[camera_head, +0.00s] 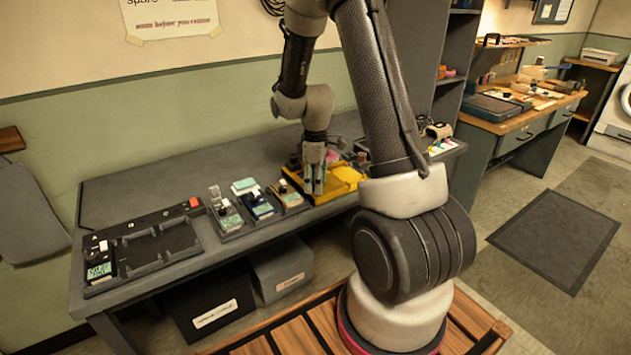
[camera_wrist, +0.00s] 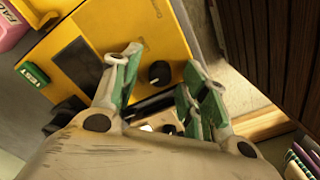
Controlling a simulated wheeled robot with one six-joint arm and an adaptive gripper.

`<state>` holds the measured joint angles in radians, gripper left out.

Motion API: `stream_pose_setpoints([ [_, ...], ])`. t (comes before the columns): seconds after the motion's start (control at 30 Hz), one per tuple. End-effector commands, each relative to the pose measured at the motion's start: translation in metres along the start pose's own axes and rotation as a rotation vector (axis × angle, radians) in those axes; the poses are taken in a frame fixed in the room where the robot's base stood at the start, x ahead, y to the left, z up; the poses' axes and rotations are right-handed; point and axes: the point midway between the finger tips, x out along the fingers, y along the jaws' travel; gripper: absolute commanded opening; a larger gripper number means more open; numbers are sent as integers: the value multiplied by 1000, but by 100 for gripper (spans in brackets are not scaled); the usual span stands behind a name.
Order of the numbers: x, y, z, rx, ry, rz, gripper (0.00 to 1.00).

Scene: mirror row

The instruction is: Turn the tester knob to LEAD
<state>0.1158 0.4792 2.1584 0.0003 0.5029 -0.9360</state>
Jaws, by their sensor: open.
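The yellow tester (camera_wrist: 175,28) fills the upper middle of the wrist view and also shows on the bench in the head view (camera_head: 348,176). Its round black knob (camera_wrist: 159,73) is on the yellow face. A dark panel (camera_wrist: 80,66) and a green TEST label (camera_wrist: 33,74) are to the left of it. My gripper (camera_wrist: 160,82) is open, with one green-padded finger on each side of the knob in the picture. I cannot tell whether either finger touches it, nor which way the knob points. In the head view my gripper (camera_head: 315,180) is over the tester's left part.
A pink piece with partly cut-off lettering (camera_wrist: 12,26) is beside the tester. Several small modules (camera_head: 258,200) stand left of it on the grey bench (camera_head: 130,192). A black tray (camera_head: 150,252) lies at the bench's left end. Labelled boxes (camera_head: 213,308) are below.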

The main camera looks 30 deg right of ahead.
Motion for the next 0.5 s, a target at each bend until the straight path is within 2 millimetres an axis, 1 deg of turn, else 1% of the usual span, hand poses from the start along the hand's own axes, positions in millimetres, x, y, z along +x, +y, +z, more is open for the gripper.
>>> stream_pose_setpoints([
  [0.13, 0, 0, 0, 0, 0, 0, 44],
  [0.17, 0, 0, 0, 0, 0, 0, 42],
  [0.3, 0, 0, 0, 0, 0, 0, 17],
  [0.4, 0, 0, 0, 0, 0, 0, 0],
  [0.5, 0, 0, 0, 0, 0, 0, 0],
])
